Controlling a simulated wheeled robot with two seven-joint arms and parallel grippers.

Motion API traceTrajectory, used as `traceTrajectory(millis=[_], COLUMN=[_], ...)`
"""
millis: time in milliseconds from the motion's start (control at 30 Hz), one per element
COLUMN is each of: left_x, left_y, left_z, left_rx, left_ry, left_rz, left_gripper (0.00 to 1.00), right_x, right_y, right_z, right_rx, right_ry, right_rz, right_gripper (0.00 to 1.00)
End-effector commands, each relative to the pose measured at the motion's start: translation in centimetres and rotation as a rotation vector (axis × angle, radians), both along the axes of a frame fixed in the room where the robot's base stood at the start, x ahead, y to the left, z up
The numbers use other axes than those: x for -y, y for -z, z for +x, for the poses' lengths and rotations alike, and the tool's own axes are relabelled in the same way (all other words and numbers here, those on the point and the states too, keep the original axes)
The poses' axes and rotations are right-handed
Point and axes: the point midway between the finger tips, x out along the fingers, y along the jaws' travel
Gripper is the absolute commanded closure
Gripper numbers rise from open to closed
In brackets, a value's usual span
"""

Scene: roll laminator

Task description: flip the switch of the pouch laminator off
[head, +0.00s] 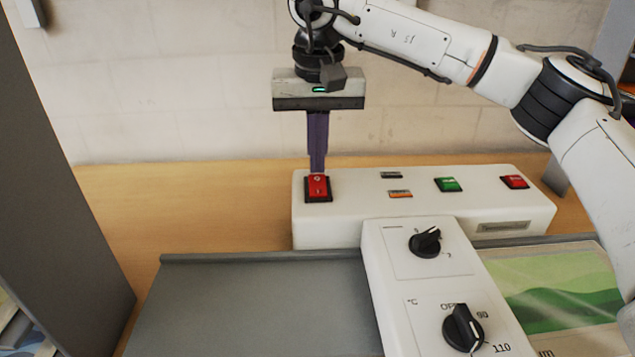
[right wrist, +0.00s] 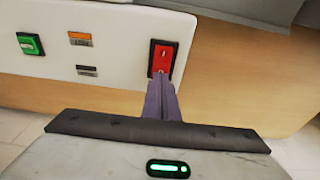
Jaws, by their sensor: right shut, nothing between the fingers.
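The pouch laminator (head: 430,215) is a white machine on a wooden table. Its switch is a red rocker (head: 317,188) in a black frame at the left end of the rear housing. The rocker also shows in the right wrist view (right wrist: 162,59). My right gripper (head: 318,171) comes down from above with its purple fingers shut and empty. Its fingertips (right wrist: 160,78) are at the edge of the rocker nearest the wrist camera; I cannot tell whether they touch it. My left gripper is not in view.
A green button (head: 448,184), a red button (head: 514,182) and small indicators (head: 399,194) sit along the housing. Two black knobs (head: 425,242) are on the front panel. A grey tray (head: 250,305) lies front left, and a green picture sheet (head: 560,290) right.

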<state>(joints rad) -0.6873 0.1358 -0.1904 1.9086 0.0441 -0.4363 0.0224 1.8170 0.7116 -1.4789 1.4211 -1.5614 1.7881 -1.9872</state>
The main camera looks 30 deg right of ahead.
Motion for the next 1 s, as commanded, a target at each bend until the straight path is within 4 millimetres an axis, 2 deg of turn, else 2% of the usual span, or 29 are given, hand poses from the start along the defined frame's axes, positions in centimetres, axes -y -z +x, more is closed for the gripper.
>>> traceTrajectory(millis=[1000], left_x=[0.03], left_y=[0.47], left_z=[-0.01], left_rx=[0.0], left_ry=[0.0], left_rz=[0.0], left_gripper=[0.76], right_x=[0.01], right_y=[0.9], right_z=[0.0], right_rx=[0.0], right_ry=[0.0], right_rz=[0.0], right_gripper=[1.0])
